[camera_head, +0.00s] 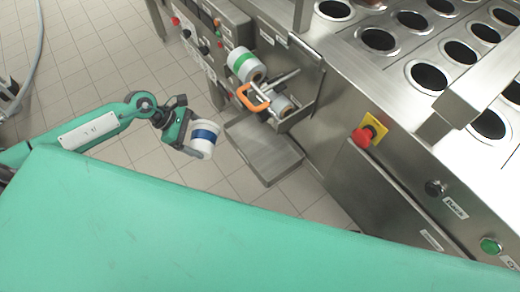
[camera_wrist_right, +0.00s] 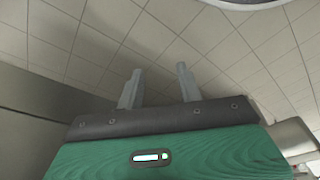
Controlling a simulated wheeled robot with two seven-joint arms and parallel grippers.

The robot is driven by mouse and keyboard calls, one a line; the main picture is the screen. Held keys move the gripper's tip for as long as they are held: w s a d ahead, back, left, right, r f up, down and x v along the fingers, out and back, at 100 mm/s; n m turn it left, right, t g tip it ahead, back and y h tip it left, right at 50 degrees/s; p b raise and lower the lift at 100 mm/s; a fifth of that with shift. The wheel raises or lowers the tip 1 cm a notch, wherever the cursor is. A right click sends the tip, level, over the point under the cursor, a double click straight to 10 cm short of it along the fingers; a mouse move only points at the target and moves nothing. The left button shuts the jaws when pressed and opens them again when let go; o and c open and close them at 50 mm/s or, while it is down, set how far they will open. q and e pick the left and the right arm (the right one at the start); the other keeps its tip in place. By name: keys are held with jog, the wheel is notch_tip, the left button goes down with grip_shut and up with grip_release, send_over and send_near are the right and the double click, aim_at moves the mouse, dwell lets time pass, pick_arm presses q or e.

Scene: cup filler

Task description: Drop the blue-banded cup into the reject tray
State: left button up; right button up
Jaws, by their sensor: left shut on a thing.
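Cup height against the tray is hard to tell. My right gripper (camera_wrist_right: 158,84) shows in the right wrist view, its two fingers apart with only tiled floor between them.
A green-banded cup (camera_head: 243,66) lies by the machine's side, above an orange handle (camera_head: 253,97) and metal bars. A red emergency button (camera_head: 363,137) sticks out from the steel machine at right. Tiled floor (camera_head: 110,50) is open at left.

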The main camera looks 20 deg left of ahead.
pick_arm(q)
jog(key=w+d+p, duration=0.2)
jog(key=w+d, duration=0.1)
jog(key=d, duration=1.1)
jog(key=f, duration=0.1)
jog(key=d+f, duration=0.1)
jog(key=f, duration=0.3)
jog(key=shift+d+f, duration=0.25)
jog(key=shift+d, duration=0.15)
jog(key=d+y+p, duration=0.2)
jog(key=y, duration=0.1)
jog(key=shift+w+d+r+g, duration=0.15)
jog(key=shift+d+g, duration=0.05)
jog(key=shift+g, duration=0.1)
jog(key=shift+a+f, duration=0.1)
jog(key=shift+f, duration=0.25)
pick_arm(e)
jog(key=s+d+f, duration=0.1)
jog(key=s+f, duration=0.3)
jog(key=f, duration=0.8)
jog(key=shift+d+f, duration=0.25)
jog(key=shift+d, duration=0.1)
pick_arm(q)
jog(key=shift+f, duration=0.1)
jog(key=o, duration=0.8)
jog(key=shift+c, duration=0.2)
pick_arm(e)
jog(key=shift+w+r, duration=0.15)
jog(key=shift+r, duration=0.1)
